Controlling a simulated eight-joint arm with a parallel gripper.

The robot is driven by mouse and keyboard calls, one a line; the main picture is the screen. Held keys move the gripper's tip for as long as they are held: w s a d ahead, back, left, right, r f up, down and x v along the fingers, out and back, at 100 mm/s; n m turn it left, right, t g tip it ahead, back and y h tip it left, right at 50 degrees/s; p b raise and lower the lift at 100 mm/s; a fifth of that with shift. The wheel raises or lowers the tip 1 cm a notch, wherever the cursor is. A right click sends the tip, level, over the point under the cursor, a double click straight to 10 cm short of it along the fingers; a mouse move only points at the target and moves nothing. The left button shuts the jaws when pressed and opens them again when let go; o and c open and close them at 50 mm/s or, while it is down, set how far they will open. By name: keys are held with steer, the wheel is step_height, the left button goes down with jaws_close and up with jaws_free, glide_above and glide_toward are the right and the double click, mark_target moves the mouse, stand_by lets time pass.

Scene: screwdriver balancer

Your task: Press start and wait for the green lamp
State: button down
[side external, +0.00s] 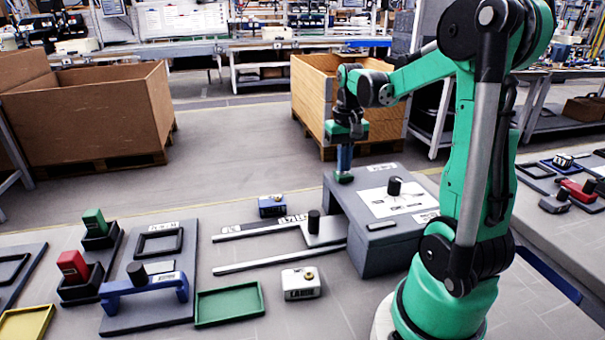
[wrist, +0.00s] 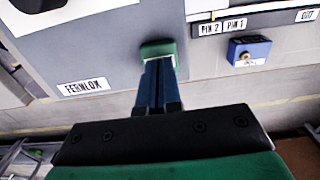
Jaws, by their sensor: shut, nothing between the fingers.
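A grey box-shaped station (side external: 385,250) stands on the table in front of my arm, with a white panel and a black knob (side external: 394,186) on top. A small green button (side external: 343,178) is at the station's far left corner; it also shows in the wrist view (wrist: 157,47). My gripper (side external: 344,166) points down with its blue fingers shut and empty. Its fingertips (wrist: 158,62) are at the green button and appear to touch it; how far it is pressed I cannot tell. I cannot make out a lamp.
A blue block (side external: 272,206) and a white block (side external: 301,283) flank grey rails left of the station. A green tray (side external: 229,304) and a blue bridge-shaped handle (side external: 143,290) lie further left.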

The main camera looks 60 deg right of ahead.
steer(key=shift+f, duration=0.4)
stand_by(0.4)
steer(key=shift+r, duration=3.5)
steer(key=shift+r, duration=0.1)
step_height(320, 180, up, 6)
steer(key=shift+f, duration=0.1)
steer(key=w+a+f+n+t, duration=0.1)
steer(key=a+f+n+t, duration=0.2)
steer(key=a, duration=0.8)
steer(key=w+a+f+n+t, duration=0.2)
steer(key=a+f+n+t, duration=0.2)
steer(key=a, duration=0.7)
step_height(320, 180, down, 3)
steer(key=shift+w+a+r+n, duration=0.1)
steer(key=shift+w+a+n, duration=0.1)
steer(key=shift+n, duration=0.8)
